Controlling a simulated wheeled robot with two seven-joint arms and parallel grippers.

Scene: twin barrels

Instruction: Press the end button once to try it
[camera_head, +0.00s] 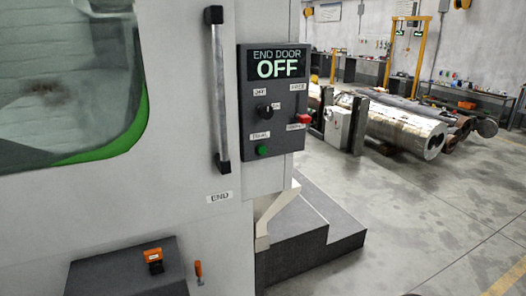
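A dark control panel (272,134) is fixed to the pale machine wall, right of centre. Its screen (278,66) reads "END DOOR OFF". Below the screen are a black knob (264,109), a red button (303,119) and a green button (262,150), each with a small white label. Most of the label text is too small to read surely. A label reading "END" (219,197) is on the wall below the panel. I cannot tell from the labels which control is the end button. Neither of my grippers shows in the head view.
A vertical door handle (217,92) stands out just left of the panel. A dark box (125,274) with an orange control (153,260) is at the lower left, beside a small orange lever (198,272). Dark grey steps (312,230) stand below the panel. Open floor (420,220) lies right.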

